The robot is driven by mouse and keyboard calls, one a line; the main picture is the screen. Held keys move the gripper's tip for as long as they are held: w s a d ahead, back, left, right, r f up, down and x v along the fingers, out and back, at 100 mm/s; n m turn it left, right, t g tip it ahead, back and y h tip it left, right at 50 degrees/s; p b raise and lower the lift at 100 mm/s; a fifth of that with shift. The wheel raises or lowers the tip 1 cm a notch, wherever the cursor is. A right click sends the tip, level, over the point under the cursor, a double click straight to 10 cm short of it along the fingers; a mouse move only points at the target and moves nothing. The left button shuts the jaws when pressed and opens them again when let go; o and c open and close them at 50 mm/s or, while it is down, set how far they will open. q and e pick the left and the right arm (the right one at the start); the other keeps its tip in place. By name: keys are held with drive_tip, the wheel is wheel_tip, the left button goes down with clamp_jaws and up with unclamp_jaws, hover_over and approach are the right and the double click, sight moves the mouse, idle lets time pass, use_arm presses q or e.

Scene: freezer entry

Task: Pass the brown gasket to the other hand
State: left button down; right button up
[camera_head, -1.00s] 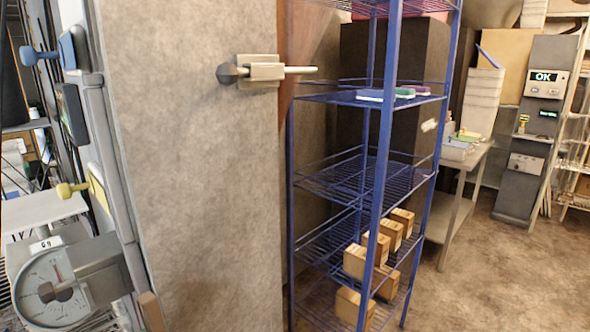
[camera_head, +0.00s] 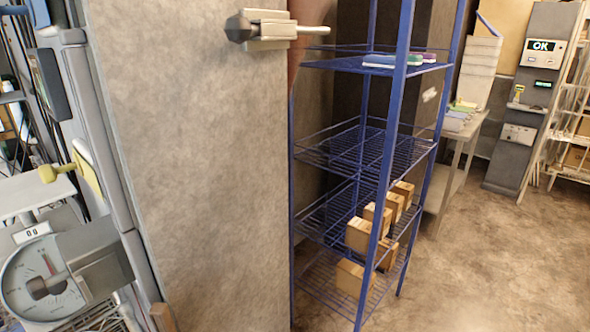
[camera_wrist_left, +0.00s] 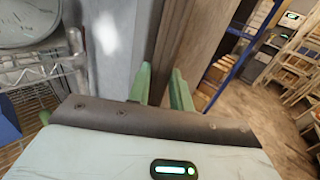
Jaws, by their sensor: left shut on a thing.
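In the left wrist view, the brown gasket (camera_wrist_left: 175,45) is a long, dark brown strip. It runs from the top edge down between the two green fingers of my left gripper (camera_wrist_left: 161,85). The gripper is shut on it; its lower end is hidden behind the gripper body. In the head view, a short brown end (camera_head: 162,318), apparently of the same gasket, shows at the bottom edge beside the pale panel. My left gripper is out of the head view. My right gripper is in neither view.
A large pale panel (camera_head: 195,150) with a latch (camera_head: 265,30) stands in front. A blue wire rack (camera_head: 380,170) with cardboard boxes (camera_head: 362,236) is right of it. A dial scale (camera_head: 42,280) is at left. Open floor (camera_head: 490,260) lies at right.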

use_arm(q)
drive_tip(key=shift+d, duration=0.1)
idle(0.4)
drive_tip(key=w+d+r+m+g+h, duration=0.2)
drive_tip(key=w+d+r+m+h, duration=0.2)
drive_tip(key=d, duration=0.5)
drive_tip(key=w+d+r+m+g+h, duration=0.2)
drive_tip(key=d+r+h, duration=0.4)
drive_tip(key=d, duration=0.3)
drive_tip(key=shift+w+m+h, duration=0.6)
drive_tip(key=shift+w+m, duration=0.3)
drive_tip(key=shift+w, duration=0.1)
